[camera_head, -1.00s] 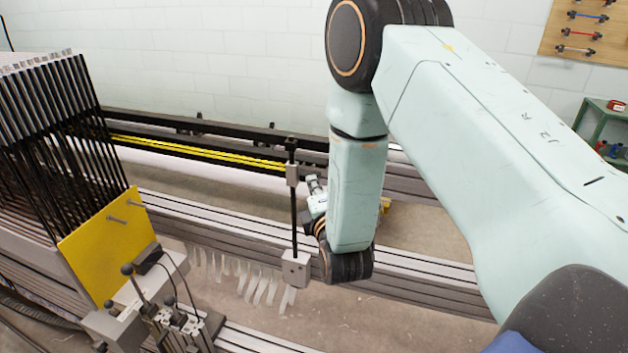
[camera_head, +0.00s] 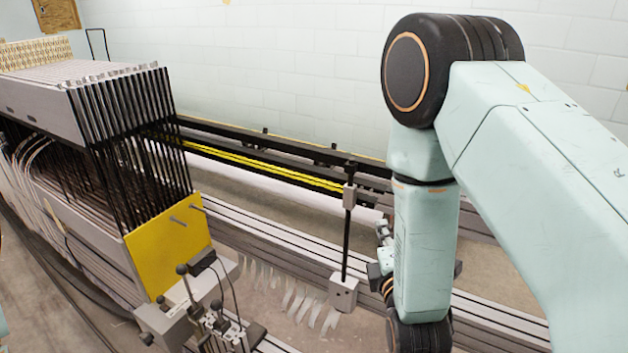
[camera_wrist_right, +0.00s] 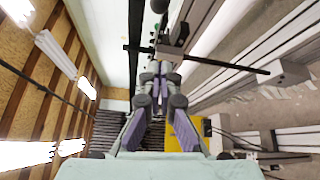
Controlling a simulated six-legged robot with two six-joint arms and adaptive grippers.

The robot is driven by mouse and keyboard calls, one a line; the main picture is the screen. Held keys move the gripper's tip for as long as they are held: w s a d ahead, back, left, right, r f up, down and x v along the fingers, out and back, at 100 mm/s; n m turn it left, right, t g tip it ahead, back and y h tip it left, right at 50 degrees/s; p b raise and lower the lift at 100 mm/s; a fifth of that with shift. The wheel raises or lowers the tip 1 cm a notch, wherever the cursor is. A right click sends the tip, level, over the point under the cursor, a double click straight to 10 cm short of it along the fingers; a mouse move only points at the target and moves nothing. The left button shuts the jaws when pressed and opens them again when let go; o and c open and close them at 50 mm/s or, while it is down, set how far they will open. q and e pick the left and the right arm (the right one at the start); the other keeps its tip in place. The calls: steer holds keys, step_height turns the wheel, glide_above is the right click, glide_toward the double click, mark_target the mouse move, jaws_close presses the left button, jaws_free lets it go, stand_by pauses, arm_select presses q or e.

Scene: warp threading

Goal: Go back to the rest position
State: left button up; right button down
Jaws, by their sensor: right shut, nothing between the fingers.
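My right gripper (camera_wrist_right: 160,76) is shut and empty in the right wrist view, its two fingers together in front of the camera. In the head view only a small part of it (camera_head: 384,236) shows, beside my hanging right forearm, which hides the rest. It is behind and right of the black upright rod (camera_head: 347,235) with its grey block (camera_head: 343,293). In the wrist view a black bar (camera_wrist_right: 215,61) crosses beyond the fingertips; I cannot tell the gap. My left gripper is not in view.
A rack of black upright bars (camera_head: 135,130) with a yellow plate (camera_head: 168,243) stands at left. Yellow strands (camera_head: 265,165) run along a black rail behind. Grey rails (camera_head: 290,235) cross the middle, with pale strips (camera_head: 300,297) hanging below. A small lever device (camera_head: 205,310) stands in front.

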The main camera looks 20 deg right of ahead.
steer(key=s+a+f+m+g+y+b, duration=0.1)
steer(key=s+f+m+g, duration=0.25)
steer(key=f, duration=0.25)
steer(key=s+a+f+m+g+y, duration=0.2)
steer(key=s+f+m, duration=0.1)
steer(key=f+m, duration=0.25)
steer(key=s+a+f+m+g+y+b, duration=0.1)
steer(key=s+f+m+g, duration=0.25)
steer(key=f, duration=0.35)
steer(key=s+a+f+m+g+b, duration=0.1)
steer(key=s+f+m+g+b, duration=0.1)
steer(key=s+f, duration=0.5)
steer(key=s+a+f+m+g+y+b, duration=0.1)
steer(key=s+f+g+b, duration=0.3)
steer(key=s, duration=1)
step_height(320, 180, down, 3)
steer(key=shift+a+f+m+g, duration=0.15)
steer(key=shift+a+m+g, duration=0.25)
steer(key=shift+m+g, duration=0.35)
steer(key=shift+s, duration=0.1)
